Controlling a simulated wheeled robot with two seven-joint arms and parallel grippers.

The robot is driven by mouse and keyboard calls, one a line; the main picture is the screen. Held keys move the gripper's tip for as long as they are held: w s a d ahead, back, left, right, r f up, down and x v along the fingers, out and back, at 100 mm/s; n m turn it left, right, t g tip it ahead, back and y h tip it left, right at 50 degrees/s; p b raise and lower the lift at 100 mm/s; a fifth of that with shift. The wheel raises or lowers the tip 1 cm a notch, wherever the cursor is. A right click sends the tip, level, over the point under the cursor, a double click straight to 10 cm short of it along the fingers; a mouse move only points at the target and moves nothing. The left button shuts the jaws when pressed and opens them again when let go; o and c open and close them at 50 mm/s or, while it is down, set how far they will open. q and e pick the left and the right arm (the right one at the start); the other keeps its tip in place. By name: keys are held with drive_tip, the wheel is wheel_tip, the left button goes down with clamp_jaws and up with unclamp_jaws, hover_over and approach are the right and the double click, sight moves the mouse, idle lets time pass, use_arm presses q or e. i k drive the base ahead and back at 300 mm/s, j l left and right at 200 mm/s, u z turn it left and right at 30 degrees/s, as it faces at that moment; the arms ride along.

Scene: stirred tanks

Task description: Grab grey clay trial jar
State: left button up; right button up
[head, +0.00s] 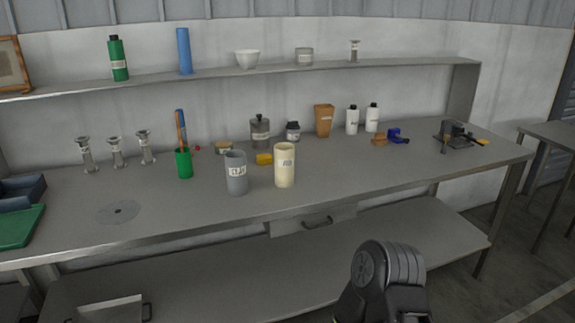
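The grey jar (236,180) stands upright on the workbench near its front edge, left of centre. It has a white label with dark lettering that appears to read "CLAY". A cream jar (285,172) with a small label stands just to its right, with a narrow gap between them. Neither of my grippers shows in the head view. A dark rounded link of one of my arms is at the bottom, right of centre, in front of the bench.
The workbench (330,185) has free room right of the cream jar. Behind the jars are a yellow block (264,159) and a lidded grey pot (260,132). A green cup (184,164) with tools stands left. A shelf (210,78) runs above the back.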

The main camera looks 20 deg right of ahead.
sight(236, 167)
drive_tip(key=i+j, duration=0.15)
drive_tip(key=i, duration=0.25)
drive_tip(key=i+j, duration=0.15)
drive_tip(key=i, duration=0.25)
drive_tip(key=i+j, duration=0.1)
drive_tip(key=i, duration=0.3)
drive_tip(key=i+j+z, duration=0.2)
drive_tip(key=l+z, duration=0.1)
drive_tip(key=z, duration=1.55)
